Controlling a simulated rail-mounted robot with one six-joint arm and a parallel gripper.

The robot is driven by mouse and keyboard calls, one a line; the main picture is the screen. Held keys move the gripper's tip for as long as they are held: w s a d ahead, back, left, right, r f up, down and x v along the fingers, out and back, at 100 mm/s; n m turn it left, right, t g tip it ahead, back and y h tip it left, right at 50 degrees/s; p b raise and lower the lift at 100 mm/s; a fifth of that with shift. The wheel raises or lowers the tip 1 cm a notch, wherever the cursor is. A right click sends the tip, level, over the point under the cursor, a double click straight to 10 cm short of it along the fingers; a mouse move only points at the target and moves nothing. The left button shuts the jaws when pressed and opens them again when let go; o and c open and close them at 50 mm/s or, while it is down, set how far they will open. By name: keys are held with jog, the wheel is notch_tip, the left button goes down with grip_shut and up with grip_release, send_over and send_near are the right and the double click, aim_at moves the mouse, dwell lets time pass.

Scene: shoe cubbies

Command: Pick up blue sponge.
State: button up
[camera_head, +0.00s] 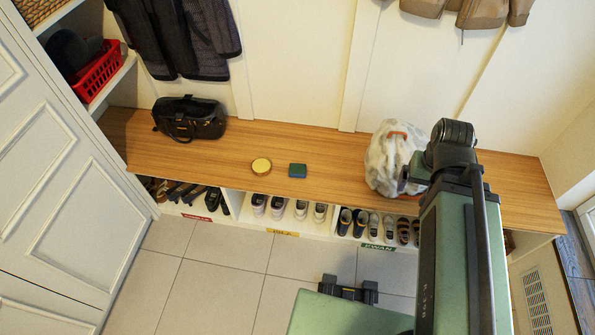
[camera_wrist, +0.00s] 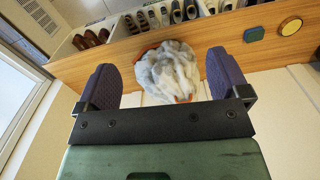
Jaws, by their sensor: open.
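The blue sponge (camera_head: 298,170) is a small block with a blue top and greenish edge, lying flat on the wooden bench top. It also shows near the upper right of the wrist view (camera_wrist: 253,34). My gripper (camera_head: 349,288) is over the floor in front of the bench, below and to the right of the sponge in the head view. In the wrist view its two purple fingers (camera_wrist: 161,72) are spread wide with nothing held between them. The sponge is well outside the fingers and apart from them.
A round yellow tin (camera_head: 261,165) lies just left of the sponge. A black bag (camera_head: 190,119) stands farther left. A white plastic bag (camera_head: 391,160) stands on the wooden bench (camera_head: 340,178) to the right. Shoes fill the cubbies below. Bench space around the sponge is mostly clear.

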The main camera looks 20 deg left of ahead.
jog(key=shift+o, duration=0.3)
notch_tip(320, 180, down, 7)
jog(key=a+b, duration=0.2)
jog(key=b, duration=0.4)
jog(key=shift+w+a+r+n+b, duration=0.2)
jog(key=shift+w+a+n+b, duration=0.1)
jog(key=shift+w+a+n, duration=0.1)
jog(key=n+b, duration=0.2)
jog(key=b, duration=2.7)
send_near(298, 168)
jog(key=shift+s+a+f, duration=0.35)
jog(key=shift+s+f, duration=0.05)
jog(key=shift+s, duration=0.15)
jog(key=shift+m, duration=0.4)
jog(key=f+b, duration=0.4)
jog(key=f, duration=0.1)
jog(key=shift+w+d, duration=0.1)
jog(key=shift+w, duration=0.2)
jog(key=f+b, duration=0.1)
jog(key=b, duration=0.1)
jog(key=f+b, duration=0.1)
jog(key=f, duration=0.1)
jog(key=f+b, duration=0.2)
jog(key=shift+w+d+b, duration=0.15)
jog(key=shift+w+b, duration=0.1)
jog(key=shift+b, duration=0.1)
jog(key=shift+r, duration=0.2)
jog(key=c, duration=0.8)
